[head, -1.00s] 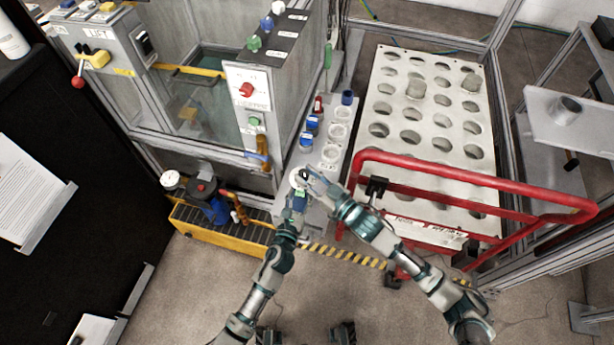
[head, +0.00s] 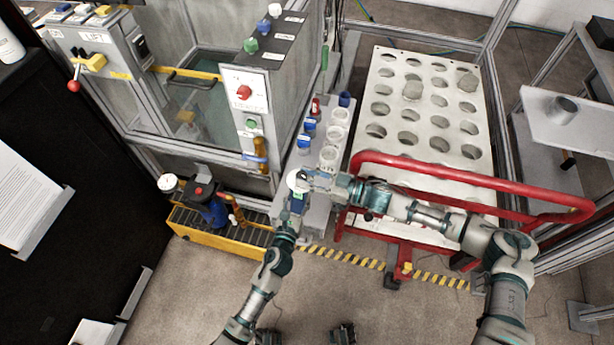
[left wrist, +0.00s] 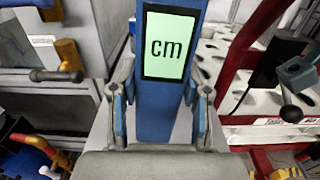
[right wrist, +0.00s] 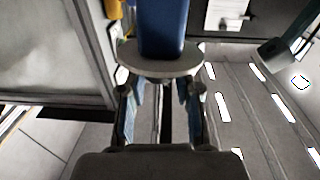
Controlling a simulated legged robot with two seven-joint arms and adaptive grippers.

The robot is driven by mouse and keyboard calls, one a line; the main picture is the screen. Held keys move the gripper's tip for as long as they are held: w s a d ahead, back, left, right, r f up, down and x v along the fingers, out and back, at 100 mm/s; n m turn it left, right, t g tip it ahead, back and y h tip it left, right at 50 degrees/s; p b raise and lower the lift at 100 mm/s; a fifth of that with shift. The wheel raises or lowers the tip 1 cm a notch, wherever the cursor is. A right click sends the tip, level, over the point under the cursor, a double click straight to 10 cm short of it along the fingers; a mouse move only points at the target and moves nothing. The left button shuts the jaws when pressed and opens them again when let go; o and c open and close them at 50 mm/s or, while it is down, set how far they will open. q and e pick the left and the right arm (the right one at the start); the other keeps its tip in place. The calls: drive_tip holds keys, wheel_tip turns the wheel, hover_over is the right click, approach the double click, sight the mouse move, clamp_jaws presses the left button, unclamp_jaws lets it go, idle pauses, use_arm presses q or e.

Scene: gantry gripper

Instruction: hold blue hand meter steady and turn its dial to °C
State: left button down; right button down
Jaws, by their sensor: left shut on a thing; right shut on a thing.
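The blue hand meter (left wrist: 153,112) stands between the fingers of my left gripper (left wrist: 160,108), which is shut on its body. My right gripper (head: 317,181) comes in from the right and is shut on the dial. In the right wrist view the grey dial disc (right wrist: 160,62) lies at the fingertips, with the meter's blue body (right wrist: 163,25) beyond it. The dial's markings cannot be seen.
A grey shelf with white round cups (head: 334,134) and blue-capped bottles (head: 304,145) stands just beyond the grippers. A red rail (head: 470,180) and a white perforated rack (head: 425,110) are at the right. A yellow crate (head: 215,236) is at the left.

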drive_tip(key=shift+w+d+f, duration=0.15)
drive_tip(key=shift+d+f, duration=0.1)
drive_tip(key=shift+f, duration=0.05)
drive_tip(key=c, duration=0.8)
unclamp_jaws()
drive_tip(key=shift+a+r, duration=0.1)
drive_tip(key=v, duration=1.2)
